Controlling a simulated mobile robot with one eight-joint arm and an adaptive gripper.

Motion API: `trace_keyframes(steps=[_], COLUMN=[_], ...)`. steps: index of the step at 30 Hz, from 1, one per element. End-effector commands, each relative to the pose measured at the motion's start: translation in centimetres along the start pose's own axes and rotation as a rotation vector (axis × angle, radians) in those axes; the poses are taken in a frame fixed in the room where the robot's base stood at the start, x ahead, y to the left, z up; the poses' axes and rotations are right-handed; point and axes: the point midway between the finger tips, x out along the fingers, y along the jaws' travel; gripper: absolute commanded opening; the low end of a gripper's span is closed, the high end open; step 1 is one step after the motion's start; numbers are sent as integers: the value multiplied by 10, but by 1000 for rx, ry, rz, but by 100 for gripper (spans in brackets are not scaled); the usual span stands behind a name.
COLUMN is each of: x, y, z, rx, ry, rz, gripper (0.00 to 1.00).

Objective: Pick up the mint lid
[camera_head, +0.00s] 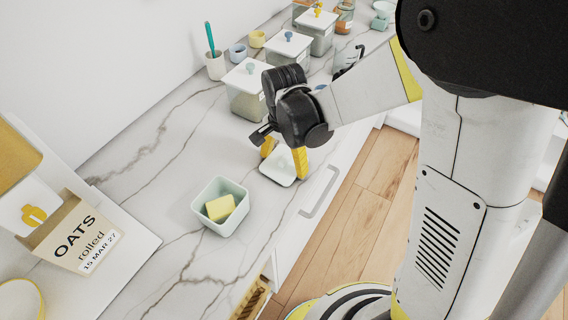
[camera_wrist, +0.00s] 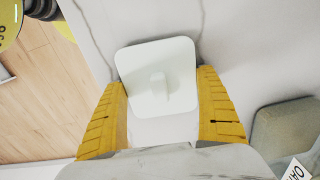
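The mint lid (camera_wrist: 160,62) is a pale, nearly white square plate with rounded corners and a small knob in its middle. It lies on the marble counter near the front edge; in the head view the lid (camera_head: 279,168) is partly hidden by my gripper. My gripper (camera_head: 284,158) points down over it with yellow fingers. In the wrist view my gripper (camera_wrist: 163,82) is open, one finger on each side of the lid. The fingertips are very close to its edges; I cannot tell whether they touch.
A mint open container (camera_head: 231,218) with a yellow block inside stands left of the lid. Lidded canisters (camera_head: 246,103) stand behind my gripper. An oats box (camera_head: 72,235) is at lower left. A cup with a teal-handled tool (camera_head: 215,66) stands by the wall. Counter between is clear.

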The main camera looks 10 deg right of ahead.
Motion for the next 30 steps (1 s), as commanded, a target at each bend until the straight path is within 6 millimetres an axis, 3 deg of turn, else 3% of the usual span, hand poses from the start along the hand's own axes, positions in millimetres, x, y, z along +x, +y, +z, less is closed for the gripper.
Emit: trace_keyframes(steps=[13,17,21,30], x=[-6,-21,-49,-88], y=[0,0,2,74], z=[0,0,0,2], rx=[0,0,1,4], ry=[0,0,0,0], rz=[0,0,0,0], gripper=[51,51,51,51])
